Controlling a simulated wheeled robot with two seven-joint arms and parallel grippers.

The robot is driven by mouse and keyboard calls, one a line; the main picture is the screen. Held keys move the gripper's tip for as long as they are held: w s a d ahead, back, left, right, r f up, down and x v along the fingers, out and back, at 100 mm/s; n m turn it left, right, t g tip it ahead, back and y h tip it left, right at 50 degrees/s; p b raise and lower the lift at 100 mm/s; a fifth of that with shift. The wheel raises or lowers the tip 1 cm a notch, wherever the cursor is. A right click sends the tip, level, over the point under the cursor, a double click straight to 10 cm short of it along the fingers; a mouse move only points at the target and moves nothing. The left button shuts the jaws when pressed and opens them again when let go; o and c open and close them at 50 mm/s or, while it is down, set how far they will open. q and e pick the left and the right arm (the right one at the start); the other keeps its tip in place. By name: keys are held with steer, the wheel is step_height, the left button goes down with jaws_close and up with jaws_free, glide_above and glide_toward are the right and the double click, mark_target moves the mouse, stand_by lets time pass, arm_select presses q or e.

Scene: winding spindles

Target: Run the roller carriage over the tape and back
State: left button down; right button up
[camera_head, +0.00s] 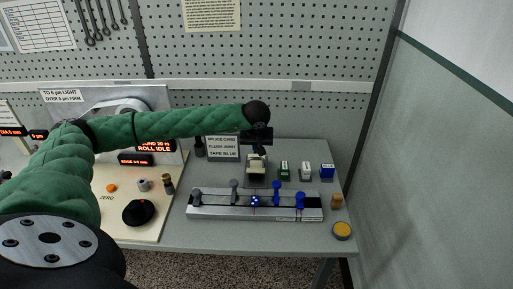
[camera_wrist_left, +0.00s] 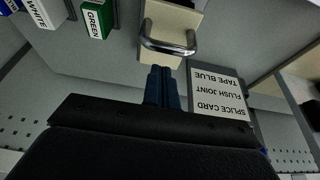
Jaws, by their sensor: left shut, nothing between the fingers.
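My left gripper (camera_head: 258,148) hangs at the back of the bench, fingers shut and empty. In the left wrist view its fingertips (camera_wrist_left: 162,70) are just short of a bent metal handle (camera_wrist_left: 168,47) on a cream block (camera_wrist_left: 180,22); I see no grip on it. The cream block (camera_head: 256,168) stands behind a long metal splice rail (camera_head: 230,211). I cannot tell surely whether this block is the roller carriage. The rail carries grey and blue upright clamps and a blue piece with white dots (camera_head: 255,201) near its middle. My right gripper is not in view.
A splice card (camera_head: 223,148) reads flush joint, tape blue. Green (camera_head: 284,170), white (camera_head: 306,171) and blue (camera_head: 327,171) boxes stand right of the block. A yellow-topped tin (camera_head: 342,230) is at the front right. A cream panel with a black knob (camera_head: 138,212) lies left.

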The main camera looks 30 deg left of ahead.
arm_select(q)
steer(key=shift+s+d+f, duration=0.2)
steer(key=shift+s+d, duration=0.05)
steer(key=shift+s, duration=0.15)
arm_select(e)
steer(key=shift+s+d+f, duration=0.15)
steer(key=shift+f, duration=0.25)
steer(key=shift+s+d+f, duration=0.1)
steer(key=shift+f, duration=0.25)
arm_select(q)
steer(key=shift+s+f, duration=0.1)
